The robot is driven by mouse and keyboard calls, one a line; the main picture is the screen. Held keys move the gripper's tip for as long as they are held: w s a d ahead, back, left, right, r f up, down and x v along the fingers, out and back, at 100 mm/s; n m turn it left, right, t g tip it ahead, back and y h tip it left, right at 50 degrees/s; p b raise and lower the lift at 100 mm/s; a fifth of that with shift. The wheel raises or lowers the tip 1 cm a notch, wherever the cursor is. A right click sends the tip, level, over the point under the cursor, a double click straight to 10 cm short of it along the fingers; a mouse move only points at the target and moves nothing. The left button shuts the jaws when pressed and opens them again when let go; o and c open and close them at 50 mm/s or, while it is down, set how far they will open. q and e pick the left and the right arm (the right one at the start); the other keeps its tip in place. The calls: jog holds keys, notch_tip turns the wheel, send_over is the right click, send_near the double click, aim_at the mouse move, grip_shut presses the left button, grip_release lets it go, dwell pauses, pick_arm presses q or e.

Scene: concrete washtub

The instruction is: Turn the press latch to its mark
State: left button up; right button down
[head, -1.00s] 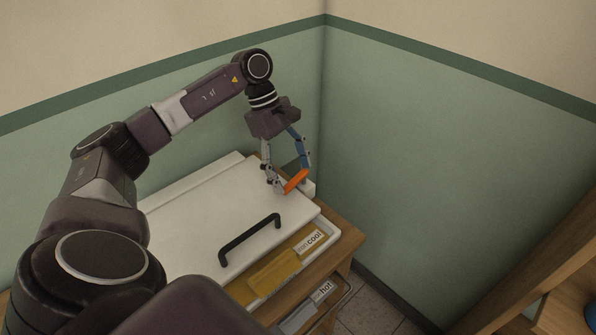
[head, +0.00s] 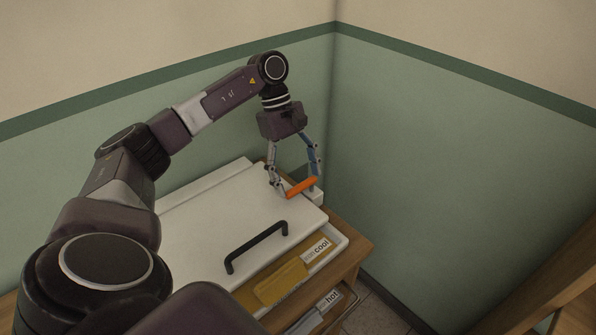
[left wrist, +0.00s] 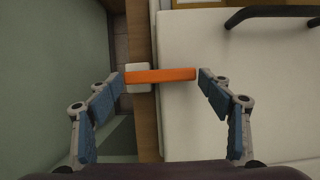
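The press latch, an orange bar (head: 302,187), is at the far right corner of the white press lid (head: 235,215). My left gripper (head: 298,183) points down over it, its fingertips at the bar's two ends. In the left wrist view the latch (left wrist: 165,75) lies nearly level across the picture, in line with the fingertips of my left gripper (left wrist: 161,77). One end of the bar lies over a small white block (left wrist: 137,66). I cannot make out a mark. My right gripper is not in view.
A black handle (head: 257,246) stands on the lid's front. A yellow "cool" tag (head: 290,278) and a grey "hot" tag (head: 318,312) are below it on the wooden stand (head: 350,250). Green walls (head: 440,170) meet close behind the latch.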

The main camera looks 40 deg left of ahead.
pick_arm(q)
jog(key=o, duration=0.3)
jog(key=v, duration=1.2)
dwell(0.5)
